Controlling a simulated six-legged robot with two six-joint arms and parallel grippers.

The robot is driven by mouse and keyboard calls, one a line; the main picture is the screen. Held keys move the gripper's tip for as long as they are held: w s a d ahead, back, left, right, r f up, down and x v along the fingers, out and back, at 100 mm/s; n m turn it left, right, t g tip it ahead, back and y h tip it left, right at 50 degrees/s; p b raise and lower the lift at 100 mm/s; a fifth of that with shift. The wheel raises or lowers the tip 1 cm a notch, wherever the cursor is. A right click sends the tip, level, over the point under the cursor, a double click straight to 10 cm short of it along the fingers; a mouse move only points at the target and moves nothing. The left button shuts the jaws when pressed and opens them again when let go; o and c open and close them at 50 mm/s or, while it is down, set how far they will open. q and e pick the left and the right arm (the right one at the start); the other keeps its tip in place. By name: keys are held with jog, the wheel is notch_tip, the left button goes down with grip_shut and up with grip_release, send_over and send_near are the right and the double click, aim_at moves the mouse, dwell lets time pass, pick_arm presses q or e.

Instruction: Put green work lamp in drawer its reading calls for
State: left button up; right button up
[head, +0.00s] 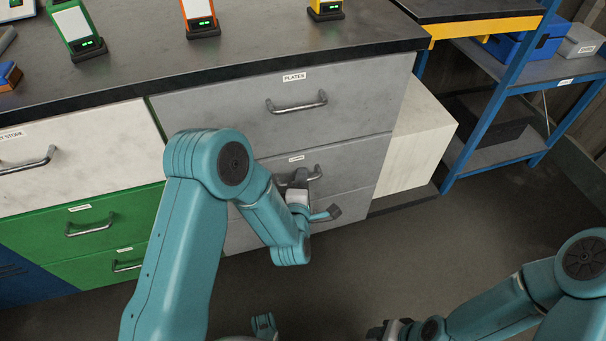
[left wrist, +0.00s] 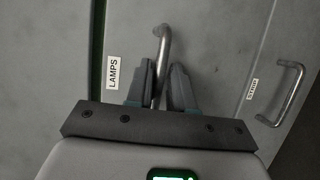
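The green work lamp (head: 76,28) stands upright on the dark counter at the far left, with a white panel and small green lights on its base that I cannot read. My left gripper (head: 299,184) is at the handle of the middle grey drawer. In the left wrist view its fingers (left wrist: 160,85) lie either side of that metal handle (left wrist: 163,42), beside a label reading LAMPS (left wrist: 113,73). How tightly they close on it is unclear. That drawer (head: 272,172) looks shut. My right gripper (head: 392,330) is low at the bottom edge, partly cut off.
An orange lamp (head: 200,17) and a yellow lamp (head: 326,9) stand on the counter (head: 250,52). The PLATES drawer (head: 350,100) is above, another grey drawer (head: 345,208) below. Green drawers (head: 92,222) are at left, a blue shelf (head: 510,150) at right. Floor in front is clear.

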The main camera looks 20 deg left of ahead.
pick_arm(q)
jog(key=shift+r, duration=0.2)
jog(key=shift+f, duration=0.15)
grip_shut()
jog(key=shift+d, duration=0.1)
